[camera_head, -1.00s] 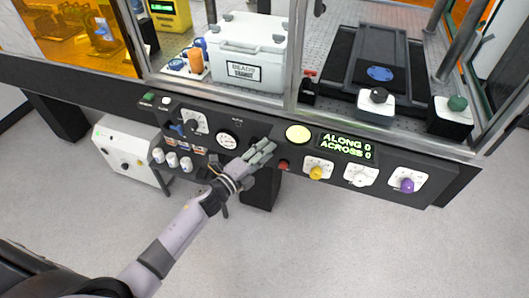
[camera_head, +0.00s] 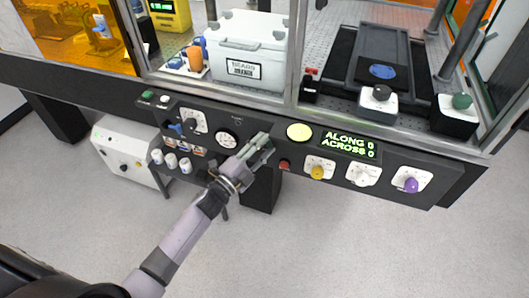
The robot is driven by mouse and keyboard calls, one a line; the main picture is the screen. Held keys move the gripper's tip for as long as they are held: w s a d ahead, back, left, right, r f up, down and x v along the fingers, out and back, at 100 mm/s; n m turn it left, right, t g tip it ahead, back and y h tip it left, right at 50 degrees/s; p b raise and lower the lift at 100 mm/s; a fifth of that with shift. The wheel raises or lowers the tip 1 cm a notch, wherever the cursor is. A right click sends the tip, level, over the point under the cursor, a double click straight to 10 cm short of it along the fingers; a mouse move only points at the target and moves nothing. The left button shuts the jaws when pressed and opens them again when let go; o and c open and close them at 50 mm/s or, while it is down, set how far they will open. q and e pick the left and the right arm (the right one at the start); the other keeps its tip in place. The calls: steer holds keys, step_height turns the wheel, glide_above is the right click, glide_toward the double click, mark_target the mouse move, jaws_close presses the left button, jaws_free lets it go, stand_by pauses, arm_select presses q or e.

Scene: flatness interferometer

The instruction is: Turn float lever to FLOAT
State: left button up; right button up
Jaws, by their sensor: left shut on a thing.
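My left gripper (camera_head: 264,144) reaches up from below to the dark front control panel (camera_head: 290,145). Its fingers are shut just right of the round white gauge (camera_head: 226,138) and left of the red button (camera_head: 283,164). The float lever is hidden behind the fingers, which appear to be closed on it. Its position and any FLOAT marking cannot be read. My right gripper is not in view.
Right of the gripper are a lit round lamp (camera_head: 299,132), a display (camera_head: 348,146) reading ALONG 0, ACROSS 0, a yellow knob (camera_head: 317,172) and a purple knob (camera_head: 411,185). Open floor (camera_head: 310,245) lies below the panel.

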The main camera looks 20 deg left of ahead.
mark_target(254, 123)
arm_select(q)
steer(key=n+t, duration=0.1)
steer(key=n, duration=0.1)
steer(key=a+r+n+y+b, duration=0.1)
steer(key=n, duration=0.2)
steer(key=n+t+y, duration=0.1)
steer(key=n, duration=0.2)
steer(key=shift+a+r+t+b, duration=0.3)
steer(key=shift+r, duration=0.05)
steer(key=n, duration=0.1)
steer(key=a+n+y, duration=0.1)
steer(key=n, duration=0.1)
steer(key=n+t+y, duration=0.1)
steer(key=n, duration=0.1)
steer(key=shift+a+r, duration=0.15)
steer(key=shift+r, duration=0.15)
steer(key=shift+a+r+n+t+y, duration=0.15)
steer(key=shift+a+n+y, duration=0.2)
steer(key=shift+n+y, duration=0.65)
steer(key=shift+a+f+n+t+y, duration=0.15)
steer(key=shift+a+n+y, duration=0.25)
steer(key=shift+n, duration=1)
steer(key=shift+r, duration=0.1)
steer(key=o, duration=1.2)
steer(key=shift+w+r, duration=0.1)
steer(key=shift+c, duration=0.2)
